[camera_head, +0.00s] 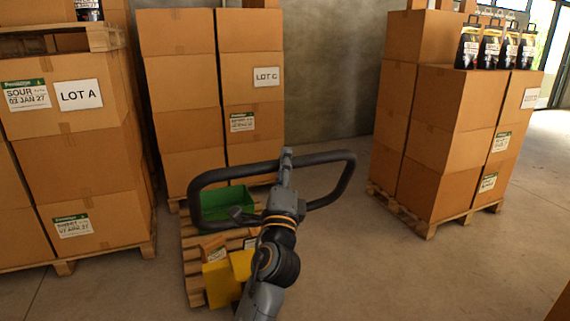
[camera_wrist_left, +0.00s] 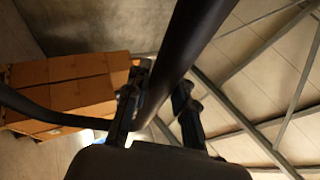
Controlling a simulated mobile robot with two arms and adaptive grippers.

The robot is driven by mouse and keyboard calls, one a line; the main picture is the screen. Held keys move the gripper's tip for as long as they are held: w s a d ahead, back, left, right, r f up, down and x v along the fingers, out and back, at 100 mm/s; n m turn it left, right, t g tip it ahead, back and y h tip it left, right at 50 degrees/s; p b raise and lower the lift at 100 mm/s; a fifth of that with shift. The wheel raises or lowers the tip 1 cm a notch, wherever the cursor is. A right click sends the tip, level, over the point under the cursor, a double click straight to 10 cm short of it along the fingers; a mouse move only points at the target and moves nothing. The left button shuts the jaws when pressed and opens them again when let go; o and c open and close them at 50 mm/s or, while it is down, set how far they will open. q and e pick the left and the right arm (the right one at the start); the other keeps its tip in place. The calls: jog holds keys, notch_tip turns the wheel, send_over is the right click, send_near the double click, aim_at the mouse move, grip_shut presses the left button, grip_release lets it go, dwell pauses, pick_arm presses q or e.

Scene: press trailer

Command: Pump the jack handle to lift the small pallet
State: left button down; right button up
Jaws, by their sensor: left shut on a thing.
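The jack handle (camera_head: 335,157) is a dark loop that spans the middle of the head view. My left gripper (camera_head: 286,166) is shut on the loop's top bar near its middle. In the left wrist view, the dark bar (camera_wrist_left: 190,50) of the jack handle runs between the two fingers of my left gripper (camera_wrist_left: 160,100). The small pallet (camera_head: 192,270) is wooden and stands on the floor behind and below the handle. My arm and the handle hide part of it, so its height above the floor is hard to tell. My right gripper is not in view.
Tall carton stacks stand at left (camera_head: 75,150), behind (camera_head: 195,90) and at right (camera_head: 445,140), on pallets. Open floor (camera_head: 420,275) lies at front right.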

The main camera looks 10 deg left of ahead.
pick_arm(q)
jog(key=c, duration=1.4)
grip_release()
jog(key=shift+w+a, duration=0.1)
jog(key=shift+w, duration=0.1)
jog(key=shift+c, duration=0.2)
jog(key=o, duration=0.3)
jog(key=shift+o, duration=0.2)
jog(key=shift+s, duration=0.1)
jog(key=v, duration=1.2)
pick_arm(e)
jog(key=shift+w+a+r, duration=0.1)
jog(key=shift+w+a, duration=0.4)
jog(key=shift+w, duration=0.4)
